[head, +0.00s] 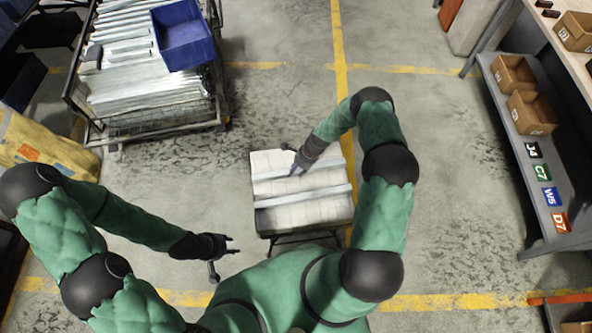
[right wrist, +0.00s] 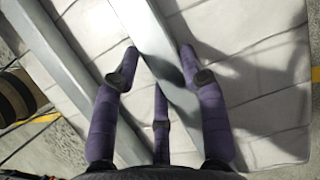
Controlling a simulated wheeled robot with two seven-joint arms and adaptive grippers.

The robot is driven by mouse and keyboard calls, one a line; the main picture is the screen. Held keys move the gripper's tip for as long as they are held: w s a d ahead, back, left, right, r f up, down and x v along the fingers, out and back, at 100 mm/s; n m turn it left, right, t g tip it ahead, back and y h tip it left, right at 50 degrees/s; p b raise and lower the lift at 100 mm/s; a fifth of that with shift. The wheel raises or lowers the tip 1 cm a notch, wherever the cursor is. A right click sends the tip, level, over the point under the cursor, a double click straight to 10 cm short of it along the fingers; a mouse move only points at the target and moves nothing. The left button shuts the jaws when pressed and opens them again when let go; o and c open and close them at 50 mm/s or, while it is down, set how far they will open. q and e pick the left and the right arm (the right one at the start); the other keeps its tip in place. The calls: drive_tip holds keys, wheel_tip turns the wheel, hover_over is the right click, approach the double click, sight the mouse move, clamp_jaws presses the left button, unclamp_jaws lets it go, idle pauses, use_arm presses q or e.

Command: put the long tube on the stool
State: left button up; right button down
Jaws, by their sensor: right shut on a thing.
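The stool (head: 302,215) has a pale quilted seat and stands in front of my body. Two silver tubes lie across its seat, about parallel and apart. My right gripper (head: 296,172) is low over the seat, shut on the farther tube (head: 328,165). In the right wrist view, this tube (right wrist: 150,32) runs between the fingers (right wrist: 160,66) and looks to be resting on the seat. The nearer tube (head: 315,194) lies beside it; I cannot tell which one is longer. My left gripper (head: 226,246) is open and empty, left of the stool.
A wire cart (head: 152,118) holding several long pale pieces and a blue bin (head: 182,35) stands at the back left. A yellow bag-like object (head: 45,145) lies at the left. A shelf bench (head: 560,190) with cardboard boxes is at the right. The floor around the stool is mostly clear.

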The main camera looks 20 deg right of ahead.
drive_tip(key=shift+f, duration=0.15)
drive_tip(key=c, duration=0.7)
unclamp_jaws()
drive_tip(key=shift+d+r, duration=0.15)
drive_tip(key=shift+r, duration=0.35)
drive_tip(key=w+p+v, duration=0.1)
drive_tip(key=p+v, duration=0.2)
drive_tip(key=v, duration=0.7)
drive_tip(key=s+a+r+n, duration=0.2)
drive_tip(key=s+a+n, duration=0.7)
drive_tip(key=s, duration=0.2)
drive_tip(key=s+a+r+n, duration=0.2)
drive_tip(key=s+a+n, duration=0.7)
drive_tip(key=s, duration=0.2)
drive_tip(key=shift+a+g, duration=0.3)
